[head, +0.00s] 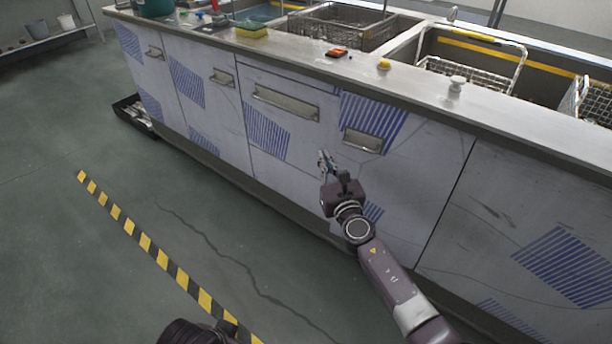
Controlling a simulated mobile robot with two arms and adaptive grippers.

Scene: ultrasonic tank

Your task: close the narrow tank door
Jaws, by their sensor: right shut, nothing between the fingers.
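The steel sink unit's front has several brushed-metal door panels with blue striped film. One panel (400,180) has a recessed handle (363,140) near its top. To its left is a panel (290,150) with a longer handle (286,103); farther left are slimmer panels (205,105). I cannot tell for sure which is the narrow tank door; no panel clearly stands wide open. My right gripper (325,161) is shut and empty, in front of the panels, below and left of the recessed handle. Whether it touches a panel is unclear.
The countertop (420,85) carries a sponge (251,30), a red item (337,53) and small knobs beside basins with wire baskets (470,70). A black tray (133,112) lies on the floor at far left. Yellow-black tape (145,242) crosses otherwise clear floor.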

